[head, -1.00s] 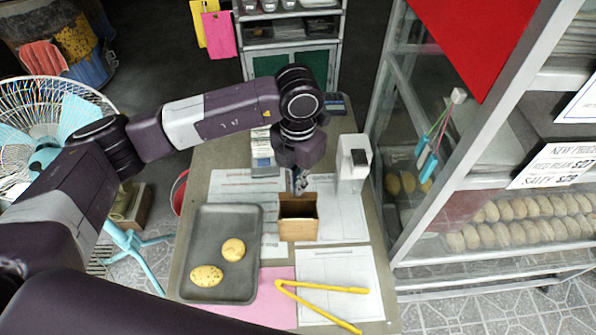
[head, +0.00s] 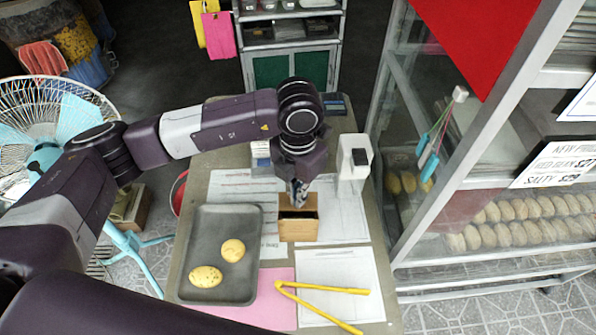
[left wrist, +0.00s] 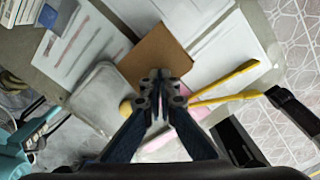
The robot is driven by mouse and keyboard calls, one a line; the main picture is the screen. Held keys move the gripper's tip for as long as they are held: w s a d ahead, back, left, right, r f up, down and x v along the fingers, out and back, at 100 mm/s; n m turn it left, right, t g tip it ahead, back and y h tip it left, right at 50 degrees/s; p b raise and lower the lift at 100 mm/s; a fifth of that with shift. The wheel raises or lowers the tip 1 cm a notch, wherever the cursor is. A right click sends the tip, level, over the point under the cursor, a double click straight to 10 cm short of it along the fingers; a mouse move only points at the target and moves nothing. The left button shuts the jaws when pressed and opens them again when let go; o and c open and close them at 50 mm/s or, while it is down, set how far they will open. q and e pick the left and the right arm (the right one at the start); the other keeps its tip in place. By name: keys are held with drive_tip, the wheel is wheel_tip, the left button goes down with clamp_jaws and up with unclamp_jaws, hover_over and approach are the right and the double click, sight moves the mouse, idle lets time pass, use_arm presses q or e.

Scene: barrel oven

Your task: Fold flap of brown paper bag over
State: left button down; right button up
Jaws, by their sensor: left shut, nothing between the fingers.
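The brown paper bag (head: 298,231) stands upright on the table in the head view, with a dark opening at its top. My left gripper (head: 299,200) reaches down from above at the bag's back edge, its fingers shut and empty. In the left wrist view, the closed fingers (left wrist: 160,84) lie in front of a flat brown face of the bag (left wrist: 155,49). I cannot tell whether the fingertips touch the bag. The flap's exact position is partly hidden by the gripper.
A grey tray (head: 212,290) with two breads stands left of the bag. Yellow tongs (head: 325,290) lie in front over paper sheets. A white device (head: 353,165) stands close behind on the right. A glass display case (head: 440,200) is beyond the table's right edge.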

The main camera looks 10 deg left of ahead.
use_arm(q)
drive_tip(key=shift+f+b, duration=0.4)
drive_tip(key=shift+b, duration=0.05)
drive_tip(key=shift+r+p, duration=0.95)
drive_tip(key=shift+r, duration=0.6)
wheel_tip(320, 180, up, 6)
drive_tip(key=p, duration=0.3)
